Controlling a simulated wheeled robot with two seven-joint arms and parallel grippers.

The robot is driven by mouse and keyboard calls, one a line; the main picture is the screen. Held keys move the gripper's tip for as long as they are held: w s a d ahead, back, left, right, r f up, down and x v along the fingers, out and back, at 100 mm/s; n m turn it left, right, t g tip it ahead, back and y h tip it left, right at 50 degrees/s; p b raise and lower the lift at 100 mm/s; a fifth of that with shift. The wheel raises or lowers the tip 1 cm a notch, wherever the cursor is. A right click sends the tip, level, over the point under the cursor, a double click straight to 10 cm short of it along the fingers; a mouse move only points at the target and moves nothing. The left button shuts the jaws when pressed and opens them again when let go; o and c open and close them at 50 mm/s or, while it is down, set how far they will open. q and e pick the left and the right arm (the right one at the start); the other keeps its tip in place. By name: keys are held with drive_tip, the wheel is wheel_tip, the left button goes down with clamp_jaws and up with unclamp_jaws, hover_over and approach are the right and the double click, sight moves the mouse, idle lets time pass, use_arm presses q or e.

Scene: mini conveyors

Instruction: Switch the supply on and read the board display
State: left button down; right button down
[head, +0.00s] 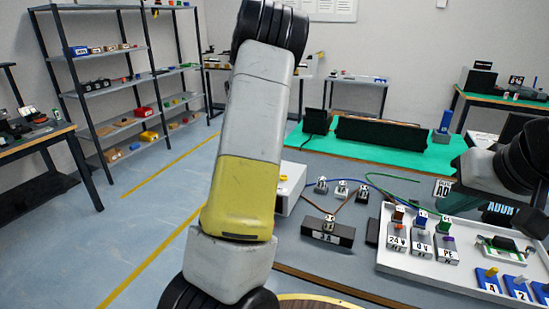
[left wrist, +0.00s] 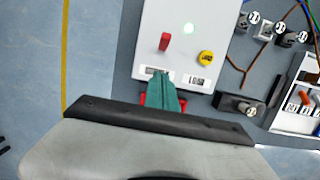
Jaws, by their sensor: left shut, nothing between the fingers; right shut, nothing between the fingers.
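The white supply box (head: 290,186) stands left on the bench, partly behind my left arm. My right gripper (head: 497,213) is shut, behind the board.
The white panel (head: 412,262) carries 24V, 0V and PE terminals and numbered blocks. A dark fuse-like block (head: 327,232) and several small connectors with brown, blue and green wires lie between supply and panel. A green mat (head: 395,150) lies behind. Shelves stand at the left wall.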

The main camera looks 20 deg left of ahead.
use_arm(q)
drive_tip(key=w+v, duration=0.2)
drive_tip(key=v, duration=0.6)
drive_tip(key=shift+w+r, duration=0.25)
drive_tip(key=shift+r, duration=0.1)
drive_tip(key=s+d+r+m+t+h, duration=0.15)
drive_tip(key=s+d+r+m, duration=0.25)
drive_tip(key=s+d+m, duration=0.4)
drive_tip(key=s+d+r+m+h, duration=0.2)
drive_tip(key=s+d+r+m, duration=0.3)
drive_tip(key=s+m, duration=0.4)
drive_tip(key=s+d+m+t, duration=0.1)
drive_tip(key=s+d+m, duration=0.3)
drive_tip(key=s+m, duration=0.3)
drive_tip(key=s+d+f+m+t+y, duration=0.1)
drive_tip(key=s+d+m, duration=0.3)
drive_tip(key=m, duration=0.8)
drive_tip(key=s, duration=0.2)
drive_tip(key=shift+s+d+f, duration=0.25)
drive_tip(key=shift+s+d, duration=0.1)
drive_tip(key=shift+s, duration=0.05)
drive_tip(key=shift+y, duration=0.25)
